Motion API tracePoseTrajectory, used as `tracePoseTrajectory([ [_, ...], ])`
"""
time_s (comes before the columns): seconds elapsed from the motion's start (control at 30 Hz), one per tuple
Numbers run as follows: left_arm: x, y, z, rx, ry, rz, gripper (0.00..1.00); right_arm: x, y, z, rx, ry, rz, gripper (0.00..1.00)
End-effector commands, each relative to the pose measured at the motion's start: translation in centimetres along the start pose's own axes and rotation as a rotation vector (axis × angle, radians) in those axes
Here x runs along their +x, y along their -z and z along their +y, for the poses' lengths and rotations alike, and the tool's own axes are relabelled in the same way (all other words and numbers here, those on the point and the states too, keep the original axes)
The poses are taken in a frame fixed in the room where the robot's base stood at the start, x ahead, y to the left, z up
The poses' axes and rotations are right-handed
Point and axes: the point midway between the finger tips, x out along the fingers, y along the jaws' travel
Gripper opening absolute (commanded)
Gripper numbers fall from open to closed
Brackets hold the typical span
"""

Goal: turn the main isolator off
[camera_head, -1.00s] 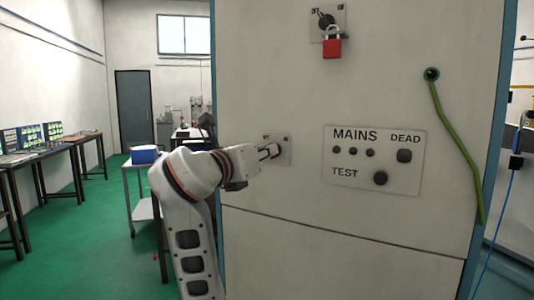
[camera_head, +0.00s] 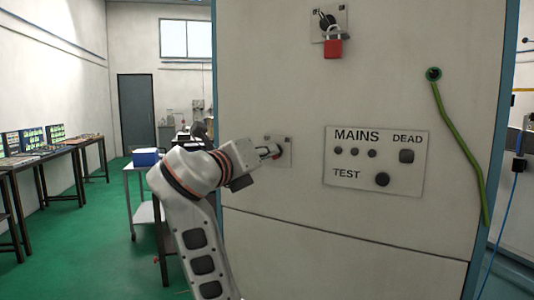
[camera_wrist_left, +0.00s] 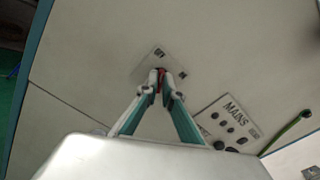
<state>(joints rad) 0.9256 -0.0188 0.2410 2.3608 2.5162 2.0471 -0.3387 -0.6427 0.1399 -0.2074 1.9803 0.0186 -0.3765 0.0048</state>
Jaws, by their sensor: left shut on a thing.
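A small grey switch plate (camera_head: 286,148) is on the pale cabinet front, left of the MAINS panel; it also shows in the left wrist view (camera_wrist_left: 150,62). A red switch handle (camera_wrist_left: 161,76) is at its middle. My left gripper (camera_head: 272,152) reaches it from the left; in the left wrist view its fingertips (camera_wrist_left: 160,88) are closed on the red handle. The fingers hide most of the handle, so I cannot read its position. A second switch plate (camera_head: 343,15) higher up has a black knob with a red padlock (camera_head: 333,46). My right gripper is not in view.
The MAINS panel (camera_head: 376,162) with DEAD and TEST marks and dark buttons is right of the gripper. A green cable (camera_head: 455,140) hangs at the cabinet's right side. A trolley with a blue box (camera_head: 146,157) and benches stand at the left, over open green floor.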

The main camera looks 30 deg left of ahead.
Motion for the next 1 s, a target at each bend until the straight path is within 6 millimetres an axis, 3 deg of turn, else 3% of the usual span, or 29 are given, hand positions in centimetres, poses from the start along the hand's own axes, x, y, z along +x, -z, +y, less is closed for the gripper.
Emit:
tracePoseTrajectory([
  [0.07,0.0,-0.2,0.0,0.000,0.000,-0.005,0.00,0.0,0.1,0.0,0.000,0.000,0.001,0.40],
  [0.13,0.0,-0.2,0.0,0.000,0.000,-0.005,0.19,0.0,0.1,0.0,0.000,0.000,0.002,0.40],
  [0.17,0.0,-0.2,0.0,0.000,0.000,-0.005,0.23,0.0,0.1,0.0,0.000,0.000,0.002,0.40],
  [0.57,0.0,-0.4,-0.2,0.002,0.001,-0.002,0.23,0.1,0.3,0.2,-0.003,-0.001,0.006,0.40],
  [1.0,0.0,-6.2,-3.6,0.001,0.001,-0.005,0.23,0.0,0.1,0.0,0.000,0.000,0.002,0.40],
])
